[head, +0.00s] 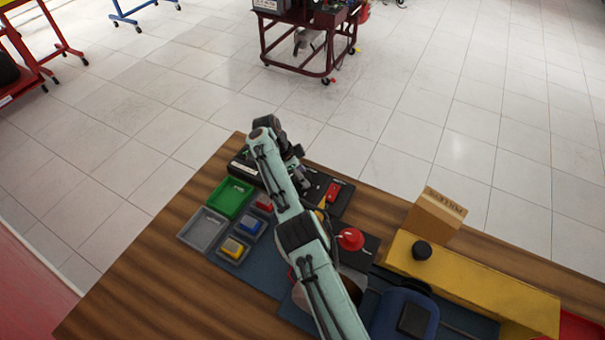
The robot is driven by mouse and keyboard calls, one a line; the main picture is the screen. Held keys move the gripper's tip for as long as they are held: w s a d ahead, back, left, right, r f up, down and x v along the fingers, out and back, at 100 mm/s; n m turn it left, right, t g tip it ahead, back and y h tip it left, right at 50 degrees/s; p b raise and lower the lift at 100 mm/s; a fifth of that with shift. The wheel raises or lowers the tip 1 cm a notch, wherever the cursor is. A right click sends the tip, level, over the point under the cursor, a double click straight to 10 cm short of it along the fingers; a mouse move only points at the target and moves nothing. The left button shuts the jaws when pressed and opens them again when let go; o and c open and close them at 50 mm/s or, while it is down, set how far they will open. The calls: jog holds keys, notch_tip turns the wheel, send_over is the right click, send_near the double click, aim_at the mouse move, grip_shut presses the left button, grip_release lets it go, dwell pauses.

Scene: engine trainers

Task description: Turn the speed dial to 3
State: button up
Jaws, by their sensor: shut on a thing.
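A dark control panel (343,206) lies at the far edge of the wooden table, with a red switch (333,191) on its right part.
Left of my arm are a green tray (231,188), a grey tray (192,239) and small bins with blue and yellow blocks. Right are a red mushroom button (350,239), a cardboard box (437,215) and a yellow case (480,290) with a black knob (422,250).

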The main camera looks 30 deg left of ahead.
jog(key=o, duration=1.2)
jog(key=shift+c, duration=0.2)
jog(key=v, duration=0.7)
jog(key=shift+a+r, duration=0.1)
jog(key=shift+r, duration=0.05)
